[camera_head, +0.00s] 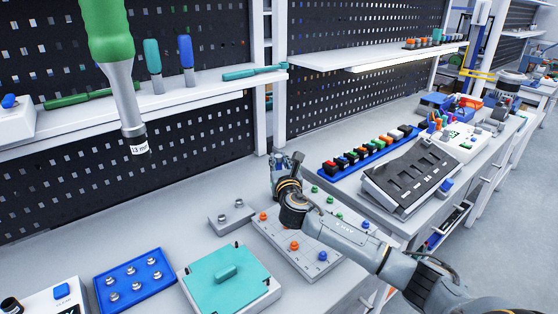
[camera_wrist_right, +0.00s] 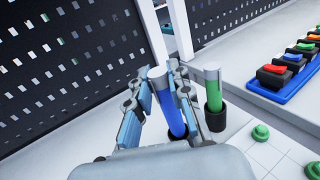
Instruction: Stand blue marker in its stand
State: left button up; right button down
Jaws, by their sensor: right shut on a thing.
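My right gripper (camera_wrist_right: 160,98) is shut on the blue marker (camera_wrist_right: 172,110), which has a pale upper end and stands nearly upright, slightly tilted, between the fingers in the wrist view. In the head view my right gripper (camera_head: 288,163) is at the back of the bench, near the pegboard. The blue marker is too small to make out clearly there. My left gripper is not in view.
A board with colored knobs (camera_head: 294,246) lies under my right arm. A blue rack of colored switches (camera_head: 370,150) and a tilted black panel (camera_head: 412,172) stand to the right. A green-handled tool (camera_head: 107,30) hangs at upper left. A teal-lidded box (camera_head: 228,280) sits in front.

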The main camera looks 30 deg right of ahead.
jog(key=shift+f+b, duration=0.7)
jog(key=shift+f, duration=0.55)
jog(key=c, duration=1.1)
grip_release()
jog(key=shift+c, duration=0.2)
